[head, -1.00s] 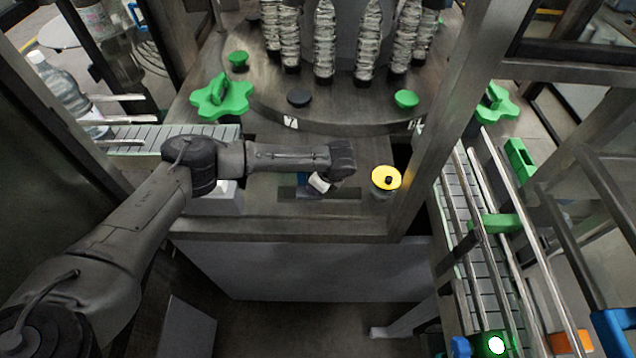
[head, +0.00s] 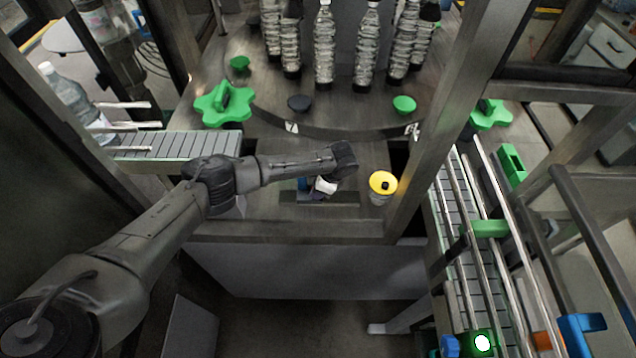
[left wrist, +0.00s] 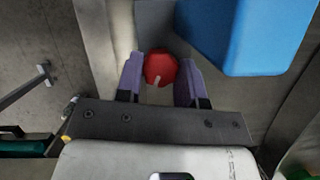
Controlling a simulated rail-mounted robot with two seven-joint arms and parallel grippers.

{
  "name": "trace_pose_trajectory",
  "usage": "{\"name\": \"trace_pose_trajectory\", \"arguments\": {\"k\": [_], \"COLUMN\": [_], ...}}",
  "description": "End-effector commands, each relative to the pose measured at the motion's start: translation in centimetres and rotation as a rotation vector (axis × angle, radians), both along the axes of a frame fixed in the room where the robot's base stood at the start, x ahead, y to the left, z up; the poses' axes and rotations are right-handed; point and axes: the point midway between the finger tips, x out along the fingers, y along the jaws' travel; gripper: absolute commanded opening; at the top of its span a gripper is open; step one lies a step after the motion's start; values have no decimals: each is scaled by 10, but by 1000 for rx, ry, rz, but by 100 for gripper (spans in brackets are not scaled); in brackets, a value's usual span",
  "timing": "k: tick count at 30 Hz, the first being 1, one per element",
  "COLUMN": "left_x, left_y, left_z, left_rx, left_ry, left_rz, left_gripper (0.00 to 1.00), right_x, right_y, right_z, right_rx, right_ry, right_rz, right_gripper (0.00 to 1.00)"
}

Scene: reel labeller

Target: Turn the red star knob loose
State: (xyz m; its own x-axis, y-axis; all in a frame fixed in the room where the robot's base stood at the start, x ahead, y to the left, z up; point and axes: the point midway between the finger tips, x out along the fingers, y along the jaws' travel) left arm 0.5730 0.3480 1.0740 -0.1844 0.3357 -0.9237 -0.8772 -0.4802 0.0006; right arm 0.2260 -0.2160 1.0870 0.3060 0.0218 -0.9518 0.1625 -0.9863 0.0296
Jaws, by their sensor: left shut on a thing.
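The red star knob (left wrist: 160,68) shows in the left wrist view, with a pale mark on its front edge. My left gripper (left wrist: 160,82) has its two purple fingers on either side of the knob and is shut on it. In the head view my left arm reaches in from the left, and its wrist hides the knob and most of the gripper. My right gripper is not in view.
A blue block (left wrist: 245,35) stands close to the knob in the left wrist view. Green star wheels (head: 223,104) and bottles (head: 325,45) stand behind. A railed conveyor (head: 470,230) runs at the right.

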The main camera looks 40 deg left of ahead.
Motion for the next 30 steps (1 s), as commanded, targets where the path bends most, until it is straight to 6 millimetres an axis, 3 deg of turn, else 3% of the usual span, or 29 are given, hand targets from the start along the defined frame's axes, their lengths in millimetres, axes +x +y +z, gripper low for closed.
{"name": "trace_pose_trajectory", "arguments": {"k": [3, 15, 30], "left_x": [0, 2, 2], "left_y": [-1, 0, 1], "left_z": [3, 2, 1], "left_rx": [-2, -1, 0], "left_ry": [4, 2, 0], "left_rz": [99, 345, 429], "left_gripper": [12, 12, 12], "right_x": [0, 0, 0], "right_y": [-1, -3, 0], "right_z": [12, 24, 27], "right_rx": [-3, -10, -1], "right_ry": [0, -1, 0], "right_rz": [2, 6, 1], "right_gripper": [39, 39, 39]}}
